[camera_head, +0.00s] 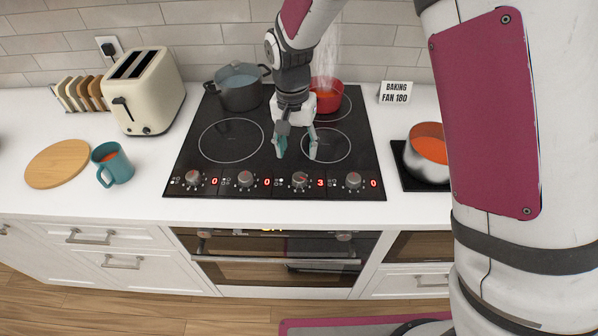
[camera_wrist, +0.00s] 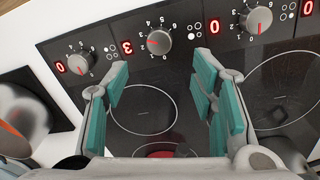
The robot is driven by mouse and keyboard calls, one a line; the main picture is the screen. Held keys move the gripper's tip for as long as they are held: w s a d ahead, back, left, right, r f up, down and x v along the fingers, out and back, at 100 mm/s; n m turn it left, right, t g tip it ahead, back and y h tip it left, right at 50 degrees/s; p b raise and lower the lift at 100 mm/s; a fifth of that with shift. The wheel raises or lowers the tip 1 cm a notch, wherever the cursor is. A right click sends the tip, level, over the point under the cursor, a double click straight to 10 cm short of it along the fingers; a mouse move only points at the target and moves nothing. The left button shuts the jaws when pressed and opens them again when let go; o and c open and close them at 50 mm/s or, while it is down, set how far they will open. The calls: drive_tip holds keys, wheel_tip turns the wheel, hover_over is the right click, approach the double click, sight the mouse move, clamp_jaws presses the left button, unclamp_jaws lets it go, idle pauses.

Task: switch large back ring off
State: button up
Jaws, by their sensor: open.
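The black hob (camera_head: 190,160) has a front row of knobs, each with a red digit. The third knob from the left (camera_head: 300,180) shows 3; the others show 0. In the wrist view this knob (camera_wrist: 158,42) is upper centre, its red mark turned to the side, with the 3 display (camera_wrist: 123,48) beside it. A steaming red pot (camera_head: 325,100) stands on the back right ring, partly behind my arm. A grey pot (camera_head: 239,90) stands at the back left. My gripper (camera_head: 297,148) is open and empty over the hob, behind the third knob and apart from it.
A toaster (camera_head: 143,92), a teal mug (camera_head: 113,165) and a round board (camera_head: 57,164) stand to the left. A steel pot (camera_head: 428,152) and a sign (camera_head: 396,93) stand to the right. The front rings are bare.

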sight(299, 177)
drive_tip(key=f, duration=0.3)
drive_tip(key=f+p, duration=0.1)
drive_tip(key=f, duration=0.6)
drive_tip(key=shift+s+d, duration=0.1)
drive_tip(key=shift+d, duration=0.15)
drive_tip(key=shift+r, duration=0.1)
drive_tip(key=c, duration=1.1)
